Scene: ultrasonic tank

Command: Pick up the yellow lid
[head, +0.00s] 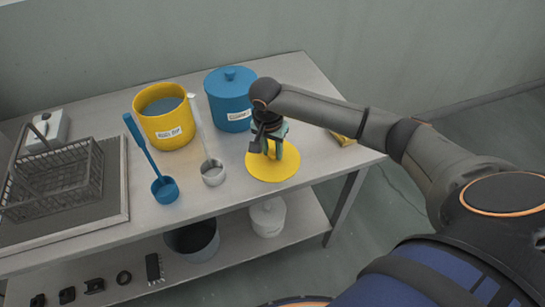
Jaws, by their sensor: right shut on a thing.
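The yellow lid (270,170) is a flat round disc at the right part of the grey table. My right gripper (271,156) reaches down over its middle, with its jaws shut on the lid's centre. My left gripper is not in the head view.
Behind stand an open yellow pot (165,132) and a lidded blue pot (229,119). A blue ladle (164,188) and a grey ladle (213,172) are left of the lid. A wire basket (52,180) sits far left. A yellow object (342,139) lies at right.

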